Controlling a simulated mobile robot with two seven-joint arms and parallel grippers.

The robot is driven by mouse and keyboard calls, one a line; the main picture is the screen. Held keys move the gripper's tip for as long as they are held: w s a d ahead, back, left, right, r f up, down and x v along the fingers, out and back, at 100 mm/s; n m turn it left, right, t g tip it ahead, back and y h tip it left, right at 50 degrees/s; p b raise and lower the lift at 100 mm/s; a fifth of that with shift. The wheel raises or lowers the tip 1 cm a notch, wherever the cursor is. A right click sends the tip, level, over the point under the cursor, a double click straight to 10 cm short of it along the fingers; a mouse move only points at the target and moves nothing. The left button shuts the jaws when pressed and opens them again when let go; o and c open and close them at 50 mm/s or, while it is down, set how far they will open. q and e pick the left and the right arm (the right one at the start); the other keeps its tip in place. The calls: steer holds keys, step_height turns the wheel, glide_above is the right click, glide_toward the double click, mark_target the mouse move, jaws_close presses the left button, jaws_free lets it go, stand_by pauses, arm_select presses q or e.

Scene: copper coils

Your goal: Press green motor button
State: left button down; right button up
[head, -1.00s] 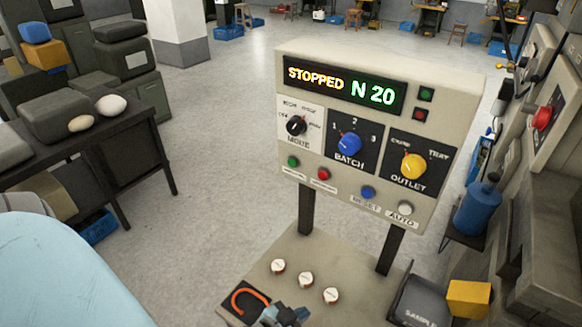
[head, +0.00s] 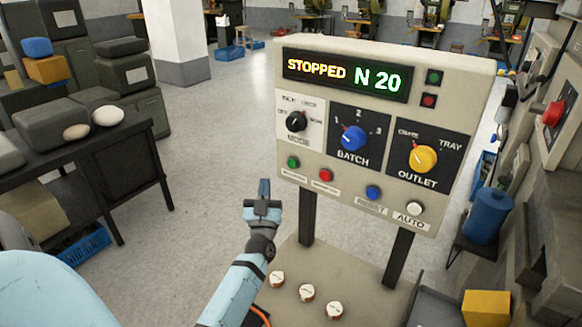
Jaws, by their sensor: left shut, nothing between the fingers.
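The control panel (head: 464,95) stands upright on two dark posts, and its display reads STOPPED N 20. The green button (head: 293,162) is at the panel's lower left, beside a red button (head: 326,175). Small labels under both are too small to read. A second green one (head: 434,77) sits right of the display, above a red one. My left gripper (head: 264,188) is shut and empty, pointing up, below and left of the lower green button and apart from it in the picture. My right gripper is not in view.
Below the panel is a beige deck (head: 345,290) with three white knobs. The panel also has a black mode knob (head: 296,121), blue batch knob (head: 353,138), yellow outlet knob (head: 424,158), blue button (head: 373,192) and white button (head: 414,208). A dark table (head: 95,145) stands left; open floor lies between.

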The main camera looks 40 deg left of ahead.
mark_target(292, 164)
arm_select(q)
steer(key=w+b, duration=0.3)
steer(key=w, duration=0.5)
steer(key=shift+w+a+b, duration=0.3)
steer(key=shift+w+a, duration=0.1)
steer(key=shift+a, duration=0.05)
stand_by(0.6)
stand_by(0.6)
steer(key=shift+w, duration=0.1)
stand_by(0.5)
steer(key=shift+w, duration=0.35)
